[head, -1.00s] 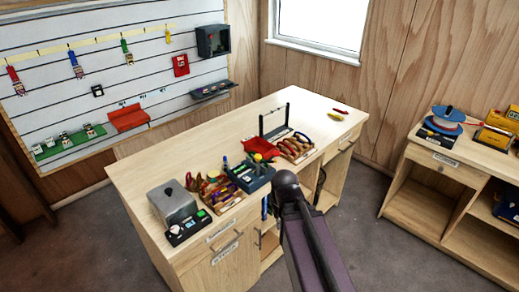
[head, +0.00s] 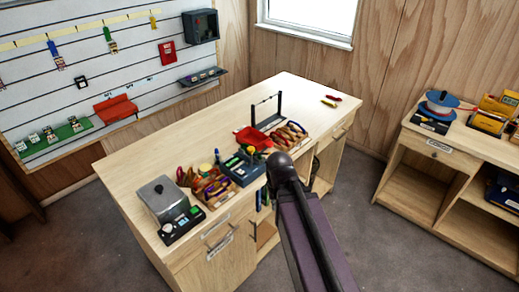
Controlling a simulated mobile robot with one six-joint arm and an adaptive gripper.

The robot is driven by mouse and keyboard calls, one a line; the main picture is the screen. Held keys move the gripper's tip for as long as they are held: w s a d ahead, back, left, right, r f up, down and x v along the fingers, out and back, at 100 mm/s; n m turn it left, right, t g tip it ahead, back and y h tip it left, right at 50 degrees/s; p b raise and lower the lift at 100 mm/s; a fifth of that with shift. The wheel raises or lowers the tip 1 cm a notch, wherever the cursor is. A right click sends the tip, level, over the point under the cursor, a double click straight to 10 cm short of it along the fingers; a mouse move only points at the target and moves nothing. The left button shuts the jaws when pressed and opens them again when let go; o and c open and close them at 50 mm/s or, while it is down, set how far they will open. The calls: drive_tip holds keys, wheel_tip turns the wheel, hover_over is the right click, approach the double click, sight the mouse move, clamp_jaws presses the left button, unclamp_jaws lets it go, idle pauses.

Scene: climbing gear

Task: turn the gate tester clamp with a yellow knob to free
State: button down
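A dark teal tester box (head: 240,170), which looks like the gate tester, sits on the workbench (head: 150,165) near its front edge. A small yellow knob (head: 251,150) shows at its back right, close to a red tray (head: 255,139). The clamp is too small to make out, and I cannot tell which way the knob is turned. My dark arm rises from the bottom of the head view, and its rounded joint is just right of the box. My gripper is not visible.
A wooden tool tray (head: 212,187) and a grey device (head: 162,196) stand left of the tester. A tray of orange-handled tools (head: 290,135) and a black frame (head: 267,112) are behind. The bench's far right end is mostly clear.

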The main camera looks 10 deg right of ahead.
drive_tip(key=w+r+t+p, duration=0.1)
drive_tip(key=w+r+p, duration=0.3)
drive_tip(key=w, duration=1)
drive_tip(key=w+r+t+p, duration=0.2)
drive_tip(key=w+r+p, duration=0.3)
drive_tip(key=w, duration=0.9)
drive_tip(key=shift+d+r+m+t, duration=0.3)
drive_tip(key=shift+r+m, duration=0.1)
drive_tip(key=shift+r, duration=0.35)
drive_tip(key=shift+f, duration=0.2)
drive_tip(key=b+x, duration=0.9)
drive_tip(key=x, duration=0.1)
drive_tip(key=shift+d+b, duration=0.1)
drive_tip(key=shift+b, duration=0.25)
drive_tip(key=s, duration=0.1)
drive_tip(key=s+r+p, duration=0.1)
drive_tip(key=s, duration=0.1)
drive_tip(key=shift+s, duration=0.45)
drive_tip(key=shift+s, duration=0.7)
